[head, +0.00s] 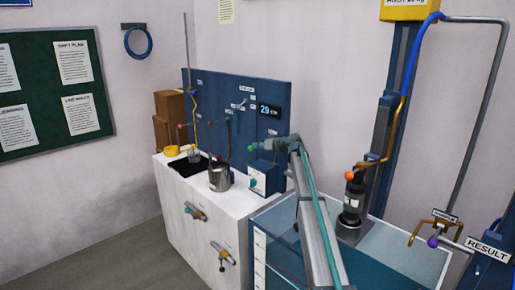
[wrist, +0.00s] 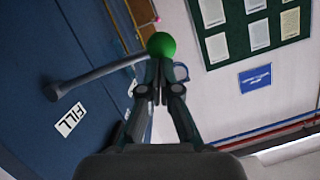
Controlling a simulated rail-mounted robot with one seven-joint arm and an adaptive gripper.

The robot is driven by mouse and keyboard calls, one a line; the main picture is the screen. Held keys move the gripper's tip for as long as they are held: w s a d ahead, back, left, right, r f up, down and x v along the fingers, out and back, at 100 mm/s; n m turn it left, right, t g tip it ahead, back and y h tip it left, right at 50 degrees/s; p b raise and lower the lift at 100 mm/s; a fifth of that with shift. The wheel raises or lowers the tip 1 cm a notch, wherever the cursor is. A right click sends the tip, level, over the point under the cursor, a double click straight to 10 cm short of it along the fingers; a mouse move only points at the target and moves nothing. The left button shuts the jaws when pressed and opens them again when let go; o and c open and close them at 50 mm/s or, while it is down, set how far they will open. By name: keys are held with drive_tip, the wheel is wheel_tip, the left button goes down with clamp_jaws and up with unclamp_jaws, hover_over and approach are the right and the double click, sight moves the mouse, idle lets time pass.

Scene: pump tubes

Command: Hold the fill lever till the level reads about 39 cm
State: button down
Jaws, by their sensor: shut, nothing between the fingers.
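The fill lever is a grey rod with a green ball knob (wrist: 161,45), reaching out from the blue panel (wrist: 35,60) beside a FILL label (wrist: 70,119) in the wrist view. My gripper (wrist: 160,68) is shut and empty, its fingertips right at the knob's near side; whether they touch it I cannot tell. In the head view the green knob (head: 253,149) shows just left of my gripper (head: 266,146). The level display (head: 270,110) on the panel appears to read 29, in small digits.
A metal pot (head: 220,178) and other small vessels stand on the white cabinet (head: 200,225) below the panel. A dark pump-like cylinder (head: 352,205) stands on the glass-sided bench at right. Orange-handled valves (head: 196,211) stick out of the cabinet front.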

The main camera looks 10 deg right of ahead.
wheel_tip(320, 180, down, 6)
drive_tip(key=n+h+b, duration=0.1)
drive_tip(key=n+b, duration=0.1)
drive_tip(key=b, duration=1.1)
drive_tip(key=shift+f+n+t, duration=0.15)
drive_tip(key=shift+n+t, duration=0.25)
drive_tip(key=shift+r, duration=0.2)
idle(2.0)
drive_tip(key=r+b+v, duration=0.2)
drive_tip(key=v, duration=1.1)
drive_tip(key=shift+w+a+r, duration=0.3)
drive_tip(key=shift+a+r, duration=0.05)
drive_tip(key=shift+r, duration=0.05)
drive_tip(key=shift+r, duration=0.1)
